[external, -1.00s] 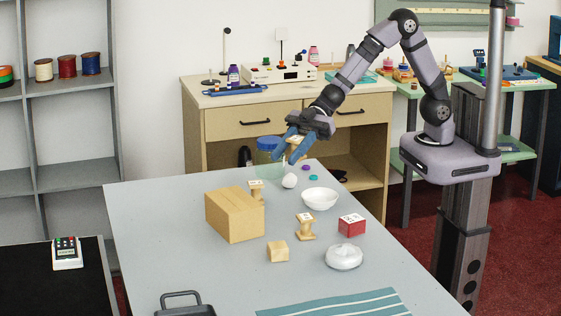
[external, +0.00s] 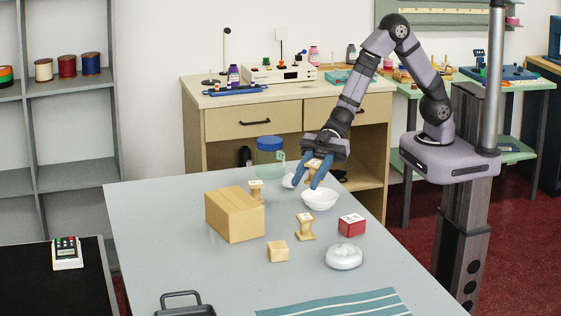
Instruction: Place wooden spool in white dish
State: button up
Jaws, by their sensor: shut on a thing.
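My gripper (external: 316,184) is shut on a wooden spool (external: 314,169) and holds it above the white dish (external: 320,201). The dish is an open white bowl near the far right edge of the table. The fingers hide part of the spool and part of the dish's back rim. A gap between the spool and the dish floor cannot be measured from this view.
A tan box (external: 234,214) stands left of the dish. A red block (external: 352,225), a wooden cube (external: 278,251) and a white rounded object (external: 344,256) sit nearer. A small white ball (external: 288,181) and a blue-lidded jar (external: 270,158) are behind.

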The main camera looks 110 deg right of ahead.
jog(key=shift+f, duration=2.05)
jog(key=shift+f, duration=0.1)
jog(key=shift+f, duration=0.35)
jog(key=shift+f+b, duration=0.2)
jog(key=shift+b, duration=0.15)
jog(key=o, duration=1)
jog(key=shift+o, duration=0.2)
jog(key=shift+r, duration=0.2)
